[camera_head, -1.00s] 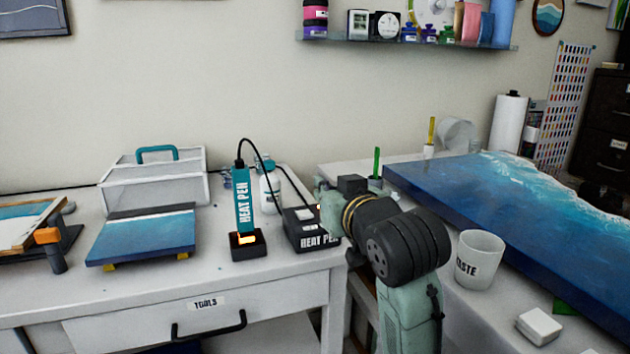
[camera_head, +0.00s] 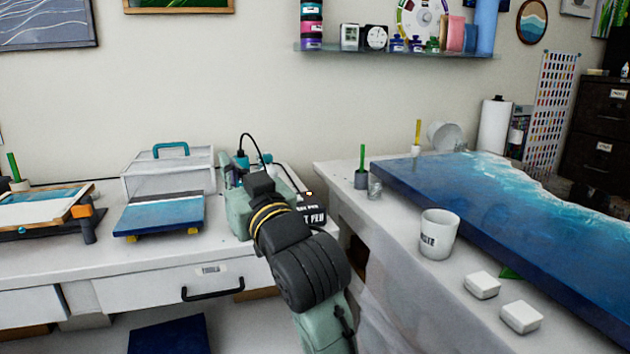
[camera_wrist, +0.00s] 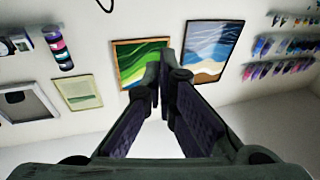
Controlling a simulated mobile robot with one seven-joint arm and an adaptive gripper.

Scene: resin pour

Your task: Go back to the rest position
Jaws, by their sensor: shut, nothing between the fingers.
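My gripper (camera_wrist: 164,92) is shut and empty in the wrist view, its two dark fingers meeting at the tips. It points toward the wall, with framed pictures beyond it. In the head view my arm reaches up from the bottom over the drawer table's right end. There its fingers are hidden behind my own wrist. The heat pen's teal body (camera_head: 241,160) shows only in part behind my wrist, with its black cable rising above. The black heat pen box (camera_head: 312,215) is partly covered by my arm.
The drawer table (camera_head: 60,257) holds a clear case (camera_head: 168,180) and a small blue painting (camera_head: 160,215). On the right table stand a waste cup (camera_head: 438,234), white blocks (camera_head: 482,285) and a large blue resin panel (camera_head: 500,215). A shelf (camera_head: 400,53) hangs on the wall.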

